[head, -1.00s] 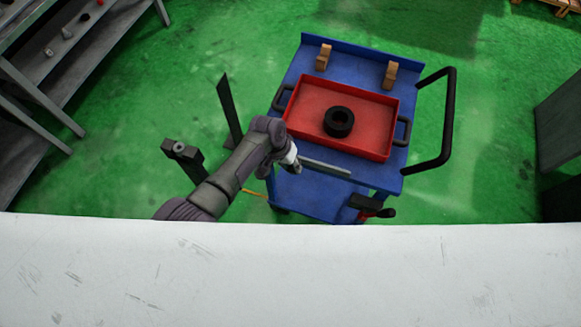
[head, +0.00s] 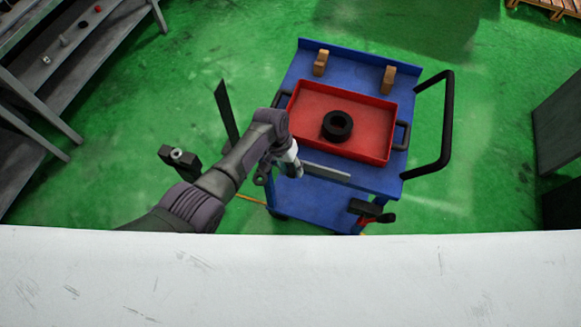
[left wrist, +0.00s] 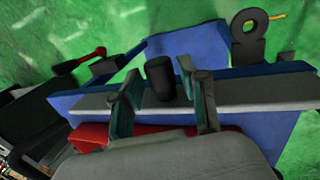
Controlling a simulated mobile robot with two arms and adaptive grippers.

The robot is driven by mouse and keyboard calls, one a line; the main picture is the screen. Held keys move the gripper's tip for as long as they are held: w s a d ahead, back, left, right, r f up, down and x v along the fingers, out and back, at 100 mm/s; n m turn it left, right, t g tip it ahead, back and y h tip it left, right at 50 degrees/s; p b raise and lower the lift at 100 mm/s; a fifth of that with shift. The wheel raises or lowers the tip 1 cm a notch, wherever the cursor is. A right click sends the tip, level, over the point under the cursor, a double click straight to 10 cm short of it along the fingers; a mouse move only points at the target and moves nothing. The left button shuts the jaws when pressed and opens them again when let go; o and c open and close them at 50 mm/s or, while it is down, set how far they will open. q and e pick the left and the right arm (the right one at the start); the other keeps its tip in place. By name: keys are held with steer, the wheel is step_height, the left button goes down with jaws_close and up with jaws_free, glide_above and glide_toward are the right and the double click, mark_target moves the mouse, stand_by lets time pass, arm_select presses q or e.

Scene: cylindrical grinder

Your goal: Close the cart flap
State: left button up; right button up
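The blue cart (head: 400,181) stands ahead. A narrow grey strip (head: 326,173) runs along its near side and also crosses the left wrist view (left wrist: 255,88). I cannot tell for sure whether this strip is the flap's edge. My left gripper (head: 280,175) is at the left end of the strip, partly hidden by its own wrist. In the left wrist view my left gripper (left wrist: 163,92) has its two fingers apart over the strip. A dark cylinder (left wrist: 160,77) shows between them; contact is unclear. My right gripper is not in view.
The red tray (head: 391,142) on the cart holds a black ring (head: 338,125). Two wooden blocks (head: 388,79) stand behind it. A black push handle (head: 448,125) sticks out right. A dark post (head: 227,110) stands left. A white surface (head: 290,280) fills the foreground.

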arm_select(q)
steer(key=shift+o, duration=0.3)
steer(key=shift+w+r, duration=0.1)
steer(key=shift+r, duration=0.15)
steer(key=v, duration=1.1)
steer(key=shift+a+r, duration=0.15)
steer(key=shift+r, duration=0.1)
steer(key=shift+f, duration=0.1)
